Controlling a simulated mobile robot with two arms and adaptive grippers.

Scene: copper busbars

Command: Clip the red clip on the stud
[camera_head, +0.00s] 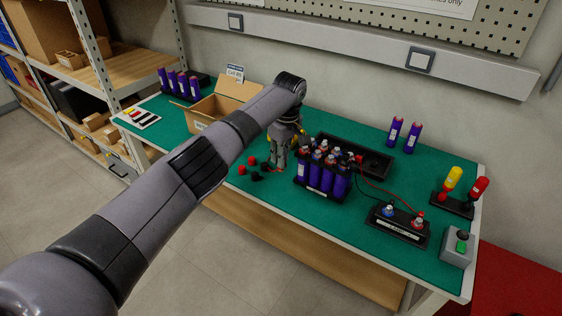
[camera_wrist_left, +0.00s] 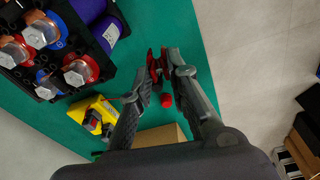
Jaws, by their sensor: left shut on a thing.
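My left gripper (camera_head: 279,163) is low over the green bench, just left of the block of purple cells (camera_head: 322,177). In the left wrist view its fingers (camera_wrist_left: 164,60) are shut on a small red clip (camera_wrist_left: 154,72), partly hidden by the fingertips. The clip is hard to make out in the head view. Studs with metal tops (camera_wrist_left: 80,72) and red or blue rings stand on the cell block. A black terminal base (camera_head: 398,228) at the front right has a blue stud (camera_head: 388,211) and a red stud (camera_head: 418,221). My right gripper is not in view.
Red and black caps (camera_head: 252,168) lie left of the gripper. A cardboard box (camera_head: 212,108) stands behind my arm. A black tray (camera_head: 368,159) sits behind the cells. A red wire (camera_head: 390,194) runs to the terminal base. A switch box (camera_head: 458,245) is at the right.

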